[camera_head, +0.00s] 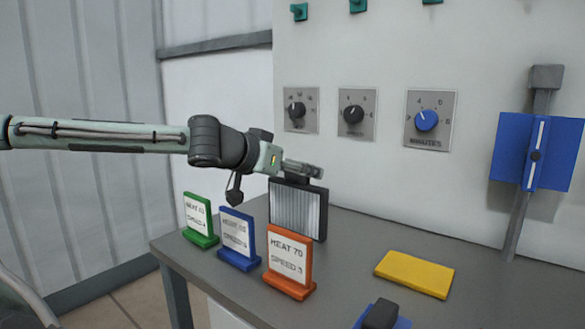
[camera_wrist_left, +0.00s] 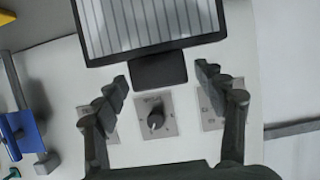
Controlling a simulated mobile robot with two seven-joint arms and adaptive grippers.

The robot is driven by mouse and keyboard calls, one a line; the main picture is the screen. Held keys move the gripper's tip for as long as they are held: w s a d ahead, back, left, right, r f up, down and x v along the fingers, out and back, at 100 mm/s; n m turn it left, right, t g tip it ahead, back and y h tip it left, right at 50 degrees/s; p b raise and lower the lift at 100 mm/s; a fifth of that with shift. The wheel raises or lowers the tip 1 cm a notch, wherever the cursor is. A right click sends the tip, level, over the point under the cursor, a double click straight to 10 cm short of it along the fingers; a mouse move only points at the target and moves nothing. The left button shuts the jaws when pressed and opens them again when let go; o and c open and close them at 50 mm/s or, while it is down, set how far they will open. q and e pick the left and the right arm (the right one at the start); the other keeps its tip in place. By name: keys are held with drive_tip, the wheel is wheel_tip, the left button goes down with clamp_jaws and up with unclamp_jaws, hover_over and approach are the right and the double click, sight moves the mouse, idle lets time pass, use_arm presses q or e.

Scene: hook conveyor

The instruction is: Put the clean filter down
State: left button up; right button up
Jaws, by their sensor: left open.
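The filter (camera_head: 297,210), a pale pleated panel in a black frame, stands upright on the grey table behind the orange sign, which hides part of its lower edge. It looks clean. My left gripper (camera_head: 303,170) is at its top edge, reaching in from the left. In the left wrist view the filter (camera_wrist_left: 150,22) shows at the top, with its black tab (camera_wrist_left: 158,70) between the spread fingers of my left gripper (camera_wrist_left: 162,78). There are gaps on both sides of the tab, so the gripper is open. My right gripper is not in view.
Green (camera_head: 200,220), blue (camera_head: 237,238) and orange (camera_head: 289,262) signs stand along the table's (camera_head: 350,235) front left. A yellow block (camera_head: 414,274) lies at right. A blue-and-black object (camera_head: 382,316) is at the bottom edge. Dials (camera_head: 426,120) and a blue lever plate (camera_head: 510,147) are on the wall panel.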

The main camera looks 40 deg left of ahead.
use_arm(q)
drive_tip(key=shift+r, duration=0.1)
drive_tip(key=shift+r, duration=0.1)
drive_tip(key=p+v, duration=0.1)
drive_tip(key=v, duration=1.1)
drive_tip(key=shift+p, duration=0.35)
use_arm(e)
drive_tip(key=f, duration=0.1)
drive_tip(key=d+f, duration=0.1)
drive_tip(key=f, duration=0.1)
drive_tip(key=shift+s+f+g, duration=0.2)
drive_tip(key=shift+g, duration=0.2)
